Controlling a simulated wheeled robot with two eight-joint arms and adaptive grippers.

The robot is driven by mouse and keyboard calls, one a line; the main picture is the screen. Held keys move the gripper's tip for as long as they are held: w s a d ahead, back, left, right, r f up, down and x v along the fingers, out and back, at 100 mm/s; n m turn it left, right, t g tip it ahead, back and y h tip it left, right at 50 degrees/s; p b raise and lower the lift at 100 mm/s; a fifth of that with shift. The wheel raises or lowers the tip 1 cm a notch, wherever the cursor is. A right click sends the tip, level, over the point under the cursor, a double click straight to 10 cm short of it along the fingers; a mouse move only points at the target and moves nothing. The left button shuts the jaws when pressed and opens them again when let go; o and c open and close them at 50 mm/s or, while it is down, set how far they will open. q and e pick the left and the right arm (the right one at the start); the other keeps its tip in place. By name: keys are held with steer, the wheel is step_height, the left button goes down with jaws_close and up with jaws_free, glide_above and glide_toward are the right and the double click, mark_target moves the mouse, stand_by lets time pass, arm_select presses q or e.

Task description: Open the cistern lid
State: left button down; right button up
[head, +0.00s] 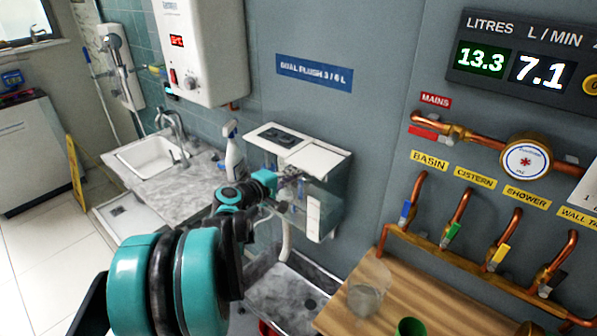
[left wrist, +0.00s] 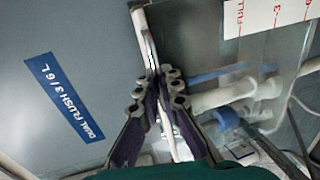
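The white cistern lid (head: 318,160) lies on top of the clear-fronted cistern (head: 322,208) on the grey wall. It looks level, with a dark flush-button plate (head: 281,137) on it. In the left wrist view the fingers (left wrist: 157,85) close in from both sides on the lid's thin white edge (left wrist: 152,50), with almost no gap. The clear cistern wall with its FULL scale (left wrist: 262,18) and inner pipes shows beside them. My right gripper is out of view.
A spray bottle (head: 233,150) stands on the marble counter left of the cistern. A blue DUAL FLUSH sign (head: 314,73) is on the wall above. A wooden bench (head: 425,300) with a clear jar (head: 368,287) and copper pipes are at right.

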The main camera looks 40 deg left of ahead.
arm_select(q)
steer(key=f+p+v, duration=0.1)
steer(key=f+v, duration=0.1)
steer(key=v, duration=0.7)
steer(key=shift+s, duration=0.2)
steer(key=c, duration=1.7)
jaws_free()
steer(key=shift+s, duration=0.1)
steer(key=v, duration=1.1)
steer(key=shift+s+r, duration=0.1)
steer(key=shift+s, duration=0.25)
